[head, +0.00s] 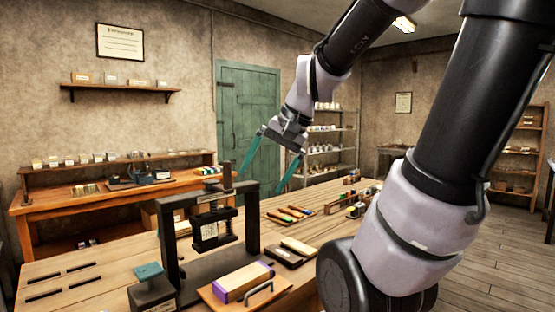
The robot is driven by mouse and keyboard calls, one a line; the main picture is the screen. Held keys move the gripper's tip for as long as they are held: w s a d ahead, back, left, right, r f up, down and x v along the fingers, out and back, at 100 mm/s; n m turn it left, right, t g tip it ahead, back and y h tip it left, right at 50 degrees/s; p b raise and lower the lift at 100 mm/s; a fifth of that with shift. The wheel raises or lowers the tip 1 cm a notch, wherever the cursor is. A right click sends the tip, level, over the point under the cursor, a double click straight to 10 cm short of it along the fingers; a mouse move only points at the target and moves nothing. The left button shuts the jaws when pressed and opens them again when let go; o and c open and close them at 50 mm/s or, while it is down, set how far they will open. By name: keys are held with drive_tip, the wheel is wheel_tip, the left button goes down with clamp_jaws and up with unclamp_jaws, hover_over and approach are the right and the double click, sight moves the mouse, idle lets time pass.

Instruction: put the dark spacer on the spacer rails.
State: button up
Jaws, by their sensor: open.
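My gripper (261,184) is open and empty, its two teal fingers spread wide. It hangs high above the table, behind and to the right of the black press.
The black press (256,222) stands mid-table. Before it lies a wooden board with a handle (262,291) and a purple-edged block (242,281). Dark flat pieces (286,253) and several coloured items (289,213) lie to the right. The table's left part is mostly clear.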

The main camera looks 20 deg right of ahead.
drive_tip(key=s+r, duration=0.1)
drive_tip(key=s+d+r+n+t+h, duration=0.1)
drive_tip(key=s+r+n+t, duration=0.1)
drive_tip(key=shift+s+d+r+h, duration=0.2)
drive_tip(key=shift+d+r+h, duration=0.1)
drive_tip(key=shift+h, duration=0.1)
